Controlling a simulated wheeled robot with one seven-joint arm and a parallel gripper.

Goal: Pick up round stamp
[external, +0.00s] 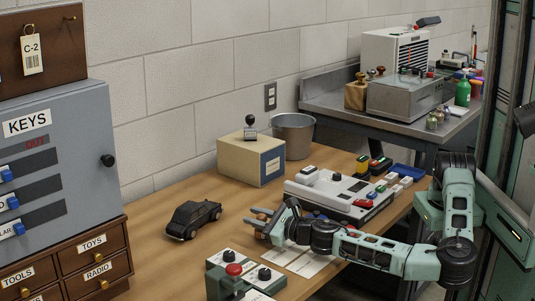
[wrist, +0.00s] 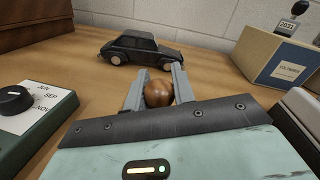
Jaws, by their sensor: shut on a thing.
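A round brown wooden knob (wrist: 158,93), which looks like the round stamp's handle, sits between my gripper's (wrist: 159,72) two grey fingers in the wrist view. The fingers are shut on it. The part of the stamp below the knob is hidden, so I cannot tell whether it touches the table. In the external view my gripper (external: 260,217) is low over the wooden table (external: 150,243), pointing left toward the black toy car. The stamp cannot be made out there.
The black toy car (external: 192,218) stands just beyond the fingers. A beige box (external: 237,160) with a stamp on top stands behind, by a metal bucket (external: 293,135). A white device (external: 325,198) is behind my arm; a green device (external: 222,283) stands in front. Table left of the car is clear.

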